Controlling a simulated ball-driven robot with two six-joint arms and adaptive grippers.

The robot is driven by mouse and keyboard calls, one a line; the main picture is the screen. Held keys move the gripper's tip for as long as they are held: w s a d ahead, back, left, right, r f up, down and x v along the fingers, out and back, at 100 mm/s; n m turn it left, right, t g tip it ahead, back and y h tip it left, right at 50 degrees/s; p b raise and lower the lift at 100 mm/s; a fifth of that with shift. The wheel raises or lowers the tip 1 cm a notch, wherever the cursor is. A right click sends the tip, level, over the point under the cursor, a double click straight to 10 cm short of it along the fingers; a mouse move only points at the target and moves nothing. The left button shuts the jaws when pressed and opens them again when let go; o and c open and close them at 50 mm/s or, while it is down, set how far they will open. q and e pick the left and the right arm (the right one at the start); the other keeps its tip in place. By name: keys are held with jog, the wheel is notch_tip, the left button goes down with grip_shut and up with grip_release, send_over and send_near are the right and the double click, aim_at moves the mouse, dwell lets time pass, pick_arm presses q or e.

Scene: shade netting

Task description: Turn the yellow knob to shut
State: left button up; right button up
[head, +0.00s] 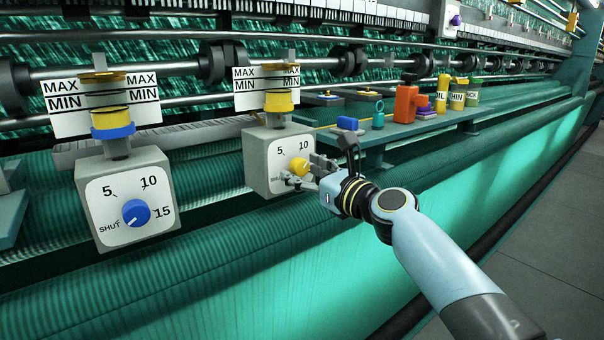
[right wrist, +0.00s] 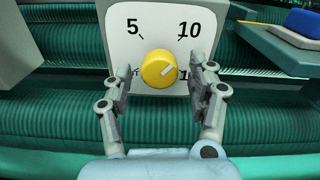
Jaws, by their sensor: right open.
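The yellow knob (head: 299,166) is on the white dial face of a grey box (head: 258,160) in the middle of the head view. My right gripper (head: 304,171) is in front of this dial. Its jaws are open, with one finger on each side of the knob in the right wrist view (right wrist: 166,76); I cannot tell whether they touch it. The fingers cover part of the lower dial marks. My left gripper is not in view.
A similar box with a blue knob (head: 136,212) stands at the left. A teal shelf (head: 400,132) at the right holds a blue block (head: 347,123), an orange-red object (head: 405,103) and several bottles. Green netting rolls run below and behind the dials.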

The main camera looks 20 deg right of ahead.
jog(key=shift+w+a, duration=0.15)
jog(key=shift+w, duration=0.25)
jog(key=c, duration=1.1)
jog(key=shift+c, duration=0.2)
